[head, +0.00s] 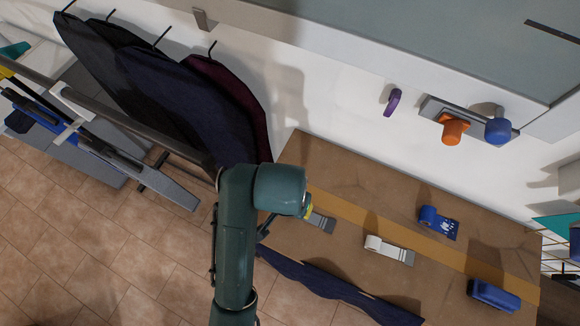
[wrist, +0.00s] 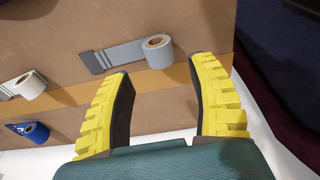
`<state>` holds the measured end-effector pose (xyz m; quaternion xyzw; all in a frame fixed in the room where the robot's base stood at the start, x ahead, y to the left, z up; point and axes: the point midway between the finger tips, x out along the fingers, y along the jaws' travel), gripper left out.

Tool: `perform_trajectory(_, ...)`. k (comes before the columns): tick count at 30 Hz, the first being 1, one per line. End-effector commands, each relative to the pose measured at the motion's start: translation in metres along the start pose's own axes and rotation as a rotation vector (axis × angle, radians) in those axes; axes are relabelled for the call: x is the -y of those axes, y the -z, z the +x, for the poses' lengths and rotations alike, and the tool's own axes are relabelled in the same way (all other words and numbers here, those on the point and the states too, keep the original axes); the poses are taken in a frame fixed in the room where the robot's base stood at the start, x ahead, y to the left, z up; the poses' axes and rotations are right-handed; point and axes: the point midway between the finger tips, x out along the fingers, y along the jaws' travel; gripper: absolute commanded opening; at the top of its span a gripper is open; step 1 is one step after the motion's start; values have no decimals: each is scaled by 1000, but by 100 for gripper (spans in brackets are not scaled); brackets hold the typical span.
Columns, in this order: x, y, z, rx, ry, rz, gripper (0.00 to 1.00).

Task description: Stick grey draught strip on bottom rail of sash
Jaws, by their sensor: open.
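The grey draught strip is a small roll with a flat grey tail. In the head view its tail (head: 322,223) shows on the brown surface beside my gripper (head: 307,209), and my arm hides the rest. In the wrist view the grey roll (wrist: 158,51) lies just beyond and between the fingertips of my gripper (wrist: 163,68). The yellow fingers are spread wide, with nothing between them. The window sash (head: 440,35) is at the top right of the head view, its pale bottom rail (head: 415,68) along the lower edge of the grey pane.
A white roll (head: 376,243) and a blue roll (head: 430,215) lie to the right on the brown top (head: 340,180), with a blue object (head: 493,296) beyond. Dark garments (head: 180,95) hang left.

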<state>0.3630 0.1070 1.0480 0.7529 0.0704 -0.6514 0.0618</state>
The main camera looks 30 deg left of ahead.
Motion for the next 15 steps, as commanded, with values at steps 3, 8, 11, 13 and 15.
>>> perform_trajectory(3, 0, 0, 12, -1, 0, 0, 59)
perform_trajectory(8, 0, 1, 22, -4, 1, 1, 59)
perform_trajectory(11, 0, 1, 26, -4, 1, 1, 59)
perform_trajectory(13, 0, 1, 34, -4, 1, 1, 59)
perform_trajectory(15, 0, 0, 47, -2, 0, 0, 59)
